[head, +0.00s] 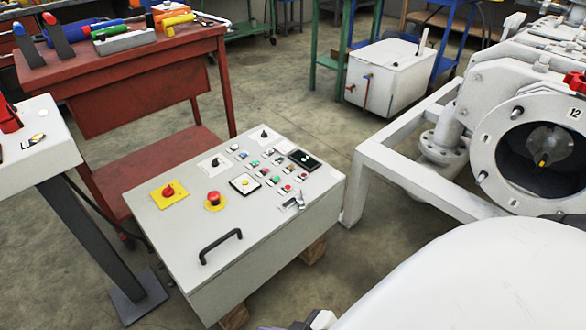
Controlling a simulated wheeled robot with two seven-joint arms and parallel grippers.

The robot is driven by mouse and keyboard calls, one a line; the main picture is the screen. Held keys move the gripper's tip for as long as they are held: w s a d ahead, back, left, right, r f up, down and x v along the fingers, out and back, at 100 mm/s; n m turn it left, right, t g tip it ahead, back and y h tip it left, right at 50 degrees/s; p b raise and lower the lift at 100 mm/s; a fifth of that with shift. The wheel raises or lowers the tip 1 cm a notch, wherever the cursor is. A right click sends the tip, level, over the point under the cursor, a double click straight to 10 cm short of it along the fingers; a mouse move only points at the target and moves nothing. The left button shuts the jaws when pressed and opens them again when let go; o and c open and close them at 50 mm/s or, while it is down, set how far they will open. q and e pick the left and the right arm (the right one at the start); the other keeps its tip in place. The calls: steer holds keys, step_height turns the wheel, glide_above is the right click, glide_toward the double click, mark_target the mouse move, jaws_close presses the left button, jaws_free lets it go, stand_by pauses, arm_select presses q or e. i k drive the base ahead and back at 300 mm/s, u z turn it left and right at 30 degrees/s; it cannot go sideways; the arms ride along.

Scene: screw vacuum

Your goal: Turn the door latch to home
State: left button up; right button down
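A grey control cabinet (270,254) stands at the centre of the head view, its sloped panel facing up. A small silver lever latch (294,202) sits near the panel's right edge, below the rows of buttons. It lies at a slant, with one end toward the upper right. Its exact turn angle is too small to read. A black bar handle (220,246) is on the panel's lower left.
The panel also has a red emergency button (213,198), a yellow-plated red switch (168,190) and a small dark display (304,159). A red workbench (120,60) with tools stands behind left. A white machine frame (410,160) is close on the right.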

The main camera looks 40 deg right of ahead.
mark_target(300, 201)
steer(key=u, duration=0.55)
steer(key=i, duration=0.4)
steer(key=z, duration=1.25)
